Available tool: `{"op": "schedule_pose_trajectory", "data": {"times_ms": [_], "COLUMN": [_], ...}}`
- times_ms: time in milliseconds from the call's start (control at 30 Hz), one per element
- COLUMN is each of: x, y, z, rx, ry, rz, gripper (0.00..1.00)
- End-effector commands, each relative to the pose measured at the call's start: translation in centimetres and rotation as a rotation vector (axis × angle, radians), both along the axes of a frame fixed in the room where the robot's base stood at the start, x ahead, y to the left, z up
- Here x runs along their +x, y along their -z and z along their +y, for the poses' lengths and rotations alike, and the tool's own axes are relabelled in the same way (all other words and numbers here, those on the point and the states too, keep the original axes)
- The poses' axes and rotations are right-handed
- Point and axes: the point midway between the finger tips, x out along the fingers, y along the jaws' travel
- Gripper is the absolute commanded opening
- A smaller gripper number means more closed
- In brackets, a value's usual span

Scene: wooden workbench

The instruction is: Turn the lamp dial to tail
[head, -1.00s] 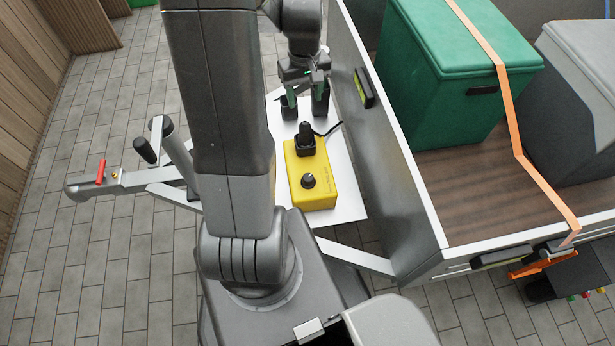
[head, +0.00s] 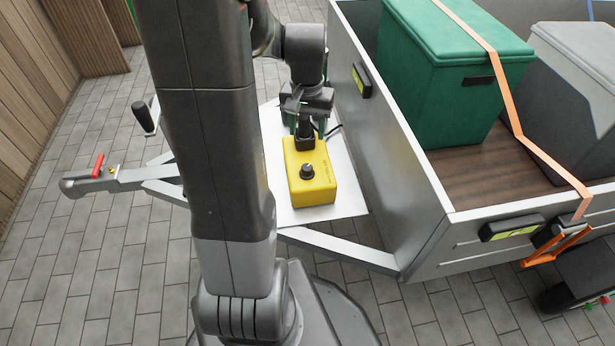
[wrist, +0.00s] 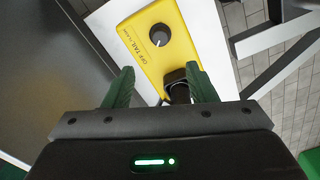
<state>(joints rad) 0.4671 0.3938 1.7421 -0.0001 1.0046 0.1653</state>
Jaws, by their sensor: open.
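The yellow lamp box (head: 312,186) lies on a white plate. A black connector (wrist: 178,82) is between the fingers, partly hidden by the gripper body.
The white plate (head: 349,203) borders the grey trailer wall (head: 384,155) on the right. A black cable (head: 333,131) runs from the box's far end. A green crate (head: 445,85) stands in the trailer. The drawbar (head: 340,248) crosses in front of the plate.

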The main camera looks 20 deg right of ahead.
Motion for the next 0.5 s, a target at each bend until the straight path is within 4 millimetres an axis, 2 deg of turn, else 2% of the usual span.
{"op": "schedule_pose_trajectory", "data": {"times_ms": [500], "x": [-0.1], "y": [10.4], "z": [0.0], "rx": [0.002], "ry": [-0.003], "rz": [0.005], "gripper": [0.52]}}
